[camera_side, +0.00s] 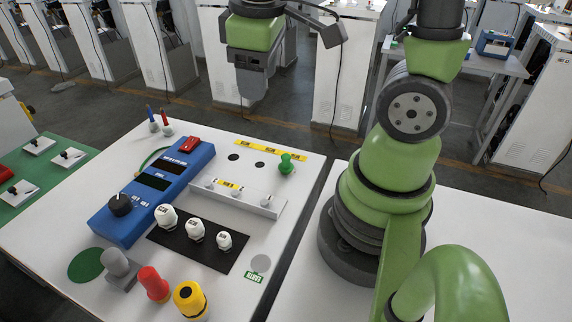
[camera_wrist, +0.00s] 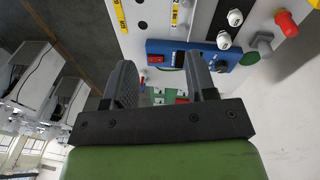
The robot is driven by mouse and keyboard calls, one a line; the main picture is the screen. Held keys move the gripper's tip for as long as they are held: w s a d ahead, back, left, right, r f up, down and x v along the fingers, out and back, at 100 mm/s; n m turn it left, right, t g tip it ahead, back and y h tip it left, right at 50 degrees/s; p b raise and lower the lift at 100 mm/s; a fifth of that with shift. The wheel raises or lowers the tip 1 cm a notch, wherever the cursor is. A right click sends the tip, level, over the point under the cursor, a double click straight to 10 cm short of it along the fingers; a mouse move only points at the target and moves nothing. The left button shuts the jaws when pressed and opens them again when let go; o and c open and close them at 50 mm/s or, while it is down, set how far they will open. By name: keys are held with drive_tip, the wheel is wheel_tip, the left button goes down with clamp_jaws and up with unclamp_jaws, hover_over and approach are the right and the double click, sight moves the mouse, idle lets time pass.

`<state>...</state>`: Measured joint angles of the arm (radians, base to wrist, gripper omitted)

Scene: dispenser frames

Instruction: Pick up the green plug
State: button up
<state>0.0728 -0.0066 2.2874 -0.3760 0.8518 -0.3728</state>
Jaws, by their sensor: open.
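The green plug (camera_side: 286,163) stands upright on the white panel near its far right corner, just right of two dark round holes in the side view. I cannot make it out in the wrist view. My gripper (camera_side: 250,98) is raised above and beyond the far edge of the panel, apart from the plug. In the wrist view my gripper (camera_wrist: 166,85) shows its two dark fingers spread, with nothing between them.
A blue box (camera_side: 152,195) with a black knob stands on the panel. White-capped parts stand on a black strip (camera_side: 212,254). Grey, red (camera_side: 153,284) and yellow (camera_side: 189,299) parts stand at the front. A raised white bar (camera_side: 236,199) lies near the plug.

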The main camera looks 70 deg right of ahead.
sight(285, 156)
drive_tip(key=d+f+n+g, duration=0.1)
drive_tip(key=d+f+n, duration=0.1)
drive_tip(key=f, duration=0.3)
drive_tip(key=d+f+n+g+h, duration=0.1)
drive_tip(key=d+f+n+g, duration=0.1)
drive_tip(key=f, duration=0.3)
drive_tip(key=d+f+n+g, duration=0.1)
drive_tip(key=d+f+n, duration=0.1)
drive_tip(key=f, duration=0.4)
drive_tip(key=shift+w+f+n+g+h, duration=0.1)
drive_tip(key=shift+n+g+h, duration=0.3)
drive_tip(key=shift+n, duration=0.1)
drive_tip(key=shift+x, duration=2.85)
clamp_jaws()
